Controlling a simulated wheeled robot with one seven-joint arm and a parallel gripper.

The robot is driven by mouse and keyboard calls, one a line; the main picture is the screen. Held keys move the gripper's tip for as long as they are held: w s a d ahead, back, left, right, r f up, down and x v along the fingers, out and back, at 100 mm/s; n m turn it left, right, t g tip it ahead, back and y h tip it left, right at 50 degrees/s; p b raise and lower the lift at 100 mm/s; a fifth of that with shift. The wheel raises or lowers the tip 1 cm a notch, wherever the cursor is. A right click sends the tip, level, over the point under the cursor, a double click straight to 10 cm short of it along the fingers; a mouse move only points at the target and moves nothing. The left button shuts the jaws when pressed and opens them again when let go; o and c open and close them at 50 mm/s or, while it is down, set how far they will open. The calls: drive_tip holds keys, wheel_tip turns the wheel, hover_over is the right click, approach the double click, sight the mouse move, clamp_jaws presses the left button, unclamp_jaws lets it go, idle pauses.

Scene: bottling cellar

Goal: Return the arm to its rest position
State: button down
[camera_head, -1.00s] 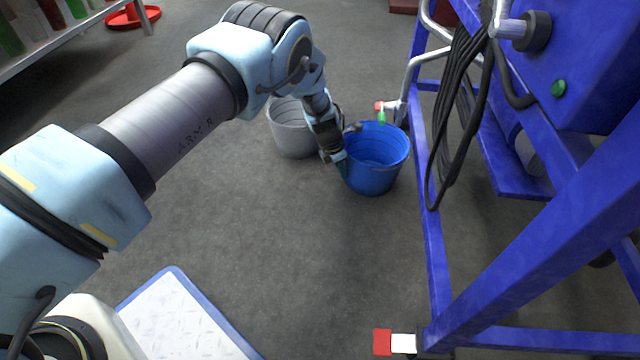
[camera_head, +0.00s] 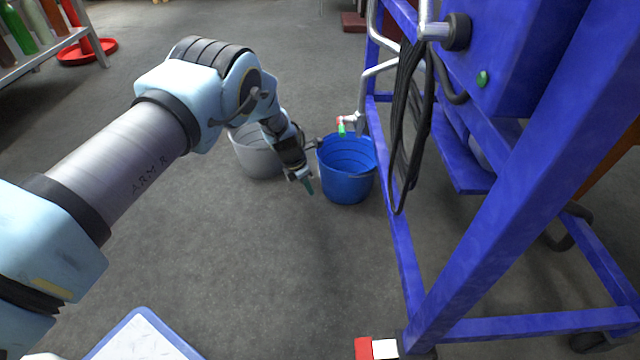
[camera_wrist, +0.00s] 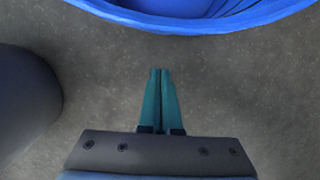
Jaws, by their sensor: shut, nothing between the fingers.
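My gripper (camera_head: 309,187) is at the end of my bent arm, low over the floor, just left of a blue bucket (camera_head: 347,188) in the head view. In the wrist view my gripper's teal fingers (camera_wrist: 160,75) are together with nothing between them. The floor shows beyond the tips, and the blue bucket's rim (camera_wrist: 190,24) crosses the top of that view. A grey bucket (camera_head: 252,158) stands behind my wrist, partly hidden by it.
A blue metal frame (camera_head: 500,215) with hanging black cable (camera_head: 408,130) and a green-tipped tap (camera_head: 342,129) stands on the right. A shelf of bottles (camera_head: 45,50) and a red round stand (camera_head: 88,52) are at upper left. The middle floor is clear.

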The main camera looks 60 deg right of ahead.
drive_tip(key=p+v, duration=0.4)
drive_tip(key=v, duration=0.6)
drive_tip(key=shift+d, duration=0.1)
